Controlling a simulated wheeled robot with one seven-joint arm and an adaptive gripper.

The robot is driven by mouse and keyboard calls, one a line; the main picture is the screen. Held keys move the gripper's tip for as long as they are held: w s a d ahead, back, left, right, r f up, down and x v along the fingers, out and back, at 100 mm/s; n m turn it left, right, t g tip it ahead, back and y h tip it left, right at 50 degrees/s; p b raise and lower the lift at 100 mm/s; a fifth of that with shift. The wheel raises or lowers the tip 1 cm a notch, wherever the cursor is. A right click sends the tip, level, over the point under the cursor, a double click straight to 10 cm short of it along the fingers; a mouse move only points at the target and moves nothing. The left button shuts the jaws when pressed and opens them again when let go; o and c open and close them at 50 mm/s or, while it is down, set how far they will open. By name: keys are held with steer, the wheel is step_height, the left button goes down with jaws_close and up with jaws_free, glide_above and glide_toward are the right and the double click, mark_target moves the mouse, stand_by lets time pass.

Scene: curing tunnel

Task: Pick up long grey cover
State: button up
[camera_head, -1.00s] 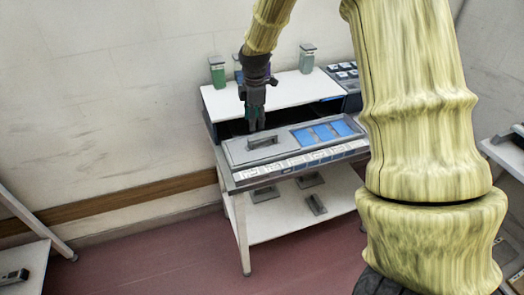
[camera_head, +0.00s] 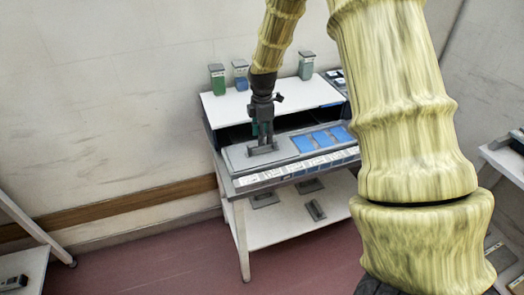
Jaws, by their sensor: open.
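The long grey cover (camera_head: 240,157) lies flat on the left part of the workbench top, with a raised dark handle (camera_head: 262,150) on it. My gripper (camera_head: 263,143) points down right over the handle, its fingers at handle height. It is open. The fingers hide part of the handle, and I cannot tell whether they touch it.
Blue panels (camera_head: 320,139) lie to the right of the cover. A white shelf (camera_head: 225,106) stands behind it with a green container (camera_head: 217,78), a blue container (camera_head: 240,74) and a grey-green container (camera_head: 306,66). A lower shelf (camera_head: 285,215) holds several grey parts.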

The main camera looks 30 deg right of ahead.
mark_target(262, 148)
steer(key=shift+f+p, duration=0.95)
steer(key=shift+f, duration=1.4)
steer(key=shift+c, duration=0.4)
jaws_close()
